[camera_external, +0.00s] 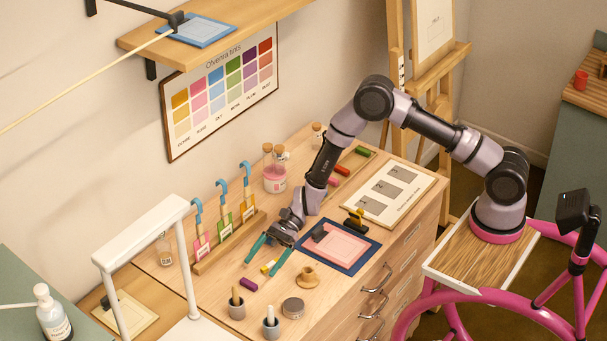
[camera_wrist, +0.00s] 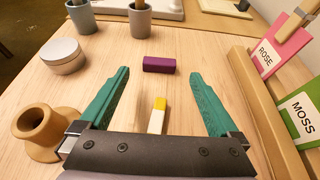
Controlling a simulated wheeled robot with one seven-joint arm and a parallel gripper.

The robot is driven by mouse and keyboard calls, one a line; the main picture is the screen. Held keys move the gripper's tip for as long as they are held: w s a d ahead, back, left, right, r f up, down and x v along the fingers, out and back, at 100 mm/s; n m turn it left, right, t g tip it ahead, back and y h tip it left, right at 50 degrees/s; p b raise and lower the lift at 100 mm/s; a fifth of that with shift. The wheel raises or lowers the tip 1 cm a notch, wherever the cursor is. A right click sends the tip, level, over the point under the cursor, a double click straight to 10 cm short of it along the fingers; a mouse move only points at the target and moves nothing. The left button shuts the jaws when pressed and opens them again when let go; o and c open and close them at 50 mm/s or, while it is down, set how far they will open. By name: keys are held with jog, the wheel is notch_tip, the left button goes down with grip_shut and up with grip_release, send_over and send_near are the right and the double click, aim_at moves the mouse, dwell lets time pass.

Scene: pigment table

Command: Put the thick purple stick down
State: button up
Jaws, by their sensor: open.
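The thick purple stick (camera_external: 248,284) lies on its side on the wooden table. It also shows in the wrist view (camera_wrist: 159,65), near the level of the fingertips and between their lines. My gripper (camera_external: 260,269) is open, with its two teal fingers spread and nothing held. In the wrist view the fingers (camera_wrist: 158,75) stand clear of the purple stick on both sides.
Two grey cups with sticks (camera_external: 237,306) (camera_external: 271,325), a round tin (camera_external: 293,308) and a tan wooden pot (camera_external: 307,278) stand near the front. The rack of labelled colour cards (camera_external: 232,242) lies behind my gripper. A pink sheet on a blue mat (camera_external: 340,247) lies to the right.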

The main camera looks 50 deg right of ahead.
jog(key=v, duration=0.6)
jog(key=shift+d, duration=0.1)
jog(key=shift+d+r, duration=0.1)
jog(key=shift+r, duration=0.25)
jog(key=s+d+r+n+h, duration=0.1)
jog(key=s+d+r+n, duration=0.15)
jog(key=d+r, duration=0.4)
jog(key=s+d+r+n+h, duration=0.2)
jog(key=d+r+n, duration=0.1)
jog(key=r, duration=0.6)
jog(key=s+d+r+n+h, duration=0.1)
jog(key=s+d+r+n, duration=0.2)
jog(key=r, duration=0.5)
jog(key=s+d+r+n+t+h, duration=0.2)
jog(key=s+d+r, duration=0.4)
jog(key=s+d, duration=0.3)
jog(key=s+d+r+n+t+h, duration=0.3)
jog(key=s+d+r+t+h, duration=0.2)
jog(key=s+d, duration=0.5)
jog(key=d+r, duration=0.2)
jog(key=d, duration=0.3)
jog(key=shift+d+r, duration=0.2)
